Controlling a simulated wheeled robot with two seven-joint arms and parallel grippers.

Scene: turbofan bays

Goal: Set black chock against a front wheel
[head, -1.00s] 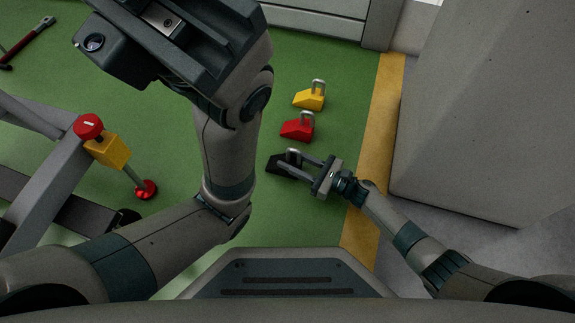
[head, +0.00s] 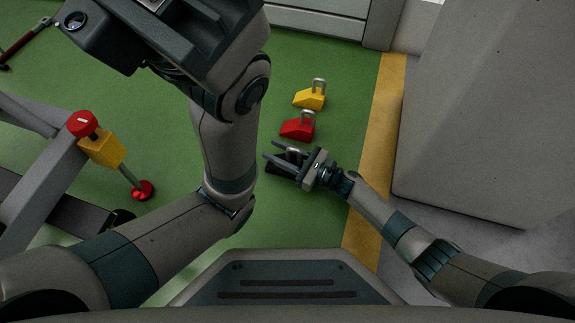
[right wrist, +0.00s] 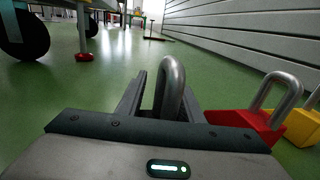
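The black chock (head: 281,165) lies on the green floor in the head view, with a metal loop handle on top. My right gripper (head: 270,150) is over it, its two fingers spread on either side of the handle. In the right wrist view the handle (right wrist: 171,88) stands between the open fingers, with a gap on the left; contact on the right is unclear. A black wheel (right wrist: 22,36) under a grey stand shows at upper left there. My left arm crosses the head view, but its fingertips are out of frame.
A red chock (head: 297,128) and a yellow chock (head: 310,99) lie beyond the black one. A grey stand (head: 45,185) with a red-footed jack (head: 141,190) is at left. A large grey block (head: 480,120) stands at right, past a yellow floor stripe (head: 377,130).

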